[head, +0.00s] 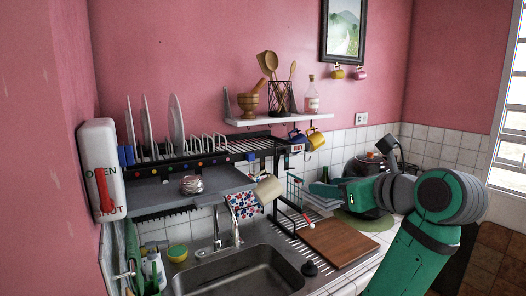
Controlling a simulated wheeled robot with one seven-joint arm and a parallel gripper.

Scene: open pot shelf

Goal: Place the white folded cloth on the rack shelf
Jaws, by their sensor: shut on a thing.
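My gripper (322,188) is at the end of the green and grey arm, right of the sink and above the counter's back part. A white layered thing (321,202), which looks like the folded cloth, shows just below and around the fingers. The gripper is shut on it; the exact grip is small and partly hidden by the hand. The rack shelf stands to the left on the wall: a black dish rack (205,152) above a grey board (150,198). My gripper is right of it, apart from it.
White plates (176,120) stand in the rack. A pinkish-white stack (192,184) sits on the grey board. The sink (245,275) and a wooden board (340,243) are below. A dark pot (368,170) stands behind my wrist.

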